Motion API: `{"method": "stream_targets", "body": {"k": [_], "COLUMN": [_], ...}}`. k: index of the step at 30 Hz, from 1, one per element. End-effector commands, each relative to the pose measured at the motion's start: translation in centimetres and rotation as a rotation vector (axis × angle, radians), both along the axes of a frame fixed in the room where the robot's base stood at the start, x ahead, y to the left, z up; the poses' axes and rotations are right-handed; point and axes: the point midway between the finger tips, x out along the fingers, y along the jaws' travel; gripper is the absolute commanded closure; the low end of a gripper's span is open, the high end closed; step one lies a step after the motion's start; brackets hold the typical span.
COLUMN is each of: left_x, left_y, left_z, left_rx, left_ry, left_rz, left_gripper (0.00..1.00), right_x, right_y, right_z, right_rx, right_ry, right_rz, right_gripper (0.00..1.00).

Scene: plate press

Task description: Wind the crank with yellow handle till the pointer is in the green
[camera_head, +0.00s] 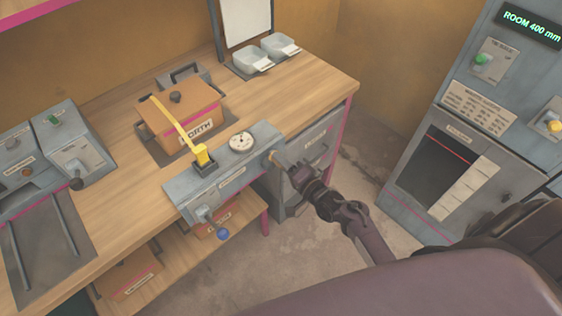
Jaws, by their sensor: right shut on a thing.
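A grey strap-tensioning unit (222,177) sits at the front edge of the wooden bench. A round white dial (242,142) is on its top; its pointer and any green zone are too small to read. My right gripper (279,163) is at the unit's right end, shut on the crank with yellow handle; only a small yellowish bit (271,156) shows and the jaws hide the rest. A second crank with a blue handle (222,235) hangs at the front left of the unit. My left gripper is not in view.
A yellow strap (178,122) runs from the unit over an orange-brown box (181,108). Two clear trays (252,60) stand at the back. A grey control panel (72,145) is at left, a cabinet (455,135) at right. Floor between bench and cabinet is clear.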

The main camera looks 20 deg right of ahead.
Motion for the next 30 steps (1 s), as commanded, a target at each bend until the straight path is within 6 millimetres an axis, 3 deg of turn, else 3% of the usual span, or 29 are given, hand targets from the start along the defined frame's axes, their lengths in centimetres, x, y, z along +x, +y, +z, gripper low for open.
{"method": "stream_targets", "body": {"k": [8, 9, 13, 23, 30], "left_x": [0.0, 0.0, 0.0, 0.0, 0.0], "left_y": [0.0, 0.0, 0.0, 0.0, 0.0], "left_z": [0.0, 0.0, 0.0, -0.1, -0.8], "left_rx": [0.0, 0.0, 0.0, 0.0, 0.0], "left_ry": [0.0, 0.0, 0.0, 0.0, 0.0], "left_rz": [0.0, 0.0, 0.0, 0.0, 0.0], "left_gripper": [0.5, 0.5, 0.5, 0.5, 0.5], "right_x": [0.0, 0.0, 0.0, -0.3, -3.7], "right_y": [-0.1, -0.1, 0.0, -0.1, -1.3], "right_z": [0.0, 0.0, 0.0, -0.1, -0.3], "right_rx": [-0.001, -0.001, -0.001, -0.002, -0.003], "right_ry": [-0.001, -0.001, -0.001, 0.0, 0.002], "right_rz": [-0.001, -0.001, -0.001, -0.001, -0.001], "right_gripper": [1.0, 0.68, 0.51, 0.5, 0.5]}}
